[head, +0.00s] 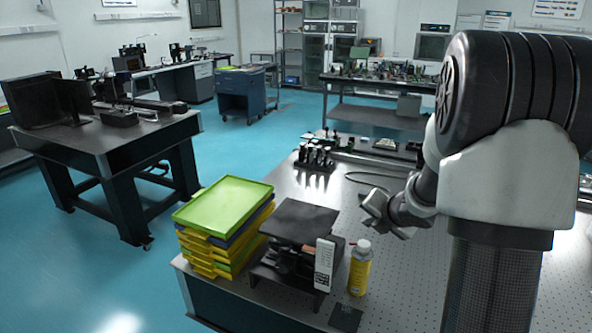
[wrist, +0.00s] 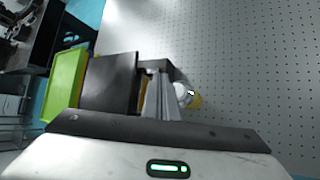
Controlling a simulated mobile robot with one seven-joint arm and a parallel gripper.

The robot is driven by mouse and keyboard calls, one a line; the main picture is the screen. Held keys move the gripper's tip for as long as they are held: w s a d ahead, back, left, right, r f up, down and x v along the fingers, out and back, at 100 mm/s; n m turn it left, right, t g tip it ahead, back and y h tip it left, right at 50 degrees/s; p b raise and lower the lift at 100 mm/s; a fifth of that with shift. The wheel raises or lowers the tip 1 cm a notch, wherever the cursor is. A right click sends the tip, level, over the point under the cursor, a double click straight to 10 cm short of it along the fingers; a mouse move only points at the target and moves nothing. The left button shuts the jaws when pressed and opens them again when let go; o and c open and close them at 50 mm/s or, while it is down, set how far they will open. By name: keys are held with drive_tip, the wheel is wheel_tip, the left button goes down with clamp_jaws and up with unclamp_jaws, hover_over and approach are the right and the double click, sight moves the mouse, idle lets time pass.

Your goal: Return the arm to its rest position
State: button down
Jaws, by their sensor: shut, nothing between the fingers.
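My arm reaches in from the right of the head view, with its bulky black and white links in front of the optical table (head: 405,285). My gripper (head: 372,207) hangs in the air above the table, behind and above the yellow bottle (head: 360,272) in that picture. In the wrist view my gripper (wrist: 162,80) has its fingers together, with nothing between them. The arm hides the right part of the table.
Stacked green and yellow trays (head: 225,205) stand at the table's left corner. Small posts (head: 316,158) stand farther back. The perforated top right of the fingers looks bare (wrist: 240,60).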

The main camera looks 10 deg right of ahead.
drive_tip(key=s+a+r+m+h+p, duration=0.1)
drive_tip(key=s+a+r+m+h, duration=0.1)
drive_tip(key=s+r+m, duration=0.5)
drive_tip(key=s+a+r+m+h, duration=0.15)
drive_tip(key=s+r+m, duration=0.25)
drive_tip(key=r+m, duration=0.45)
drive_tip(key=s+a+m+g+y, duration=0.1)
drive_tip(key=s+a+m, duration=0.4)
drive_tip(key=s, duration=0.4)
drive_tip(key=s+a+r+m+g+y, duration=0.1)
drive_tip(key=s+a+m+g+y, duration=0.1)
drive_tip(key=s+a+m, duration=0.4)
drive_tip(key=s+a, duration=0.2)
drive_tip(key=s, duration=0.2)
drive_tip(key=shift+a+g+p, duration=0.25)
drive_tip(key=shift+g+p, duration=0.05)
drive_tip(key=shift+p, duration=0.1)
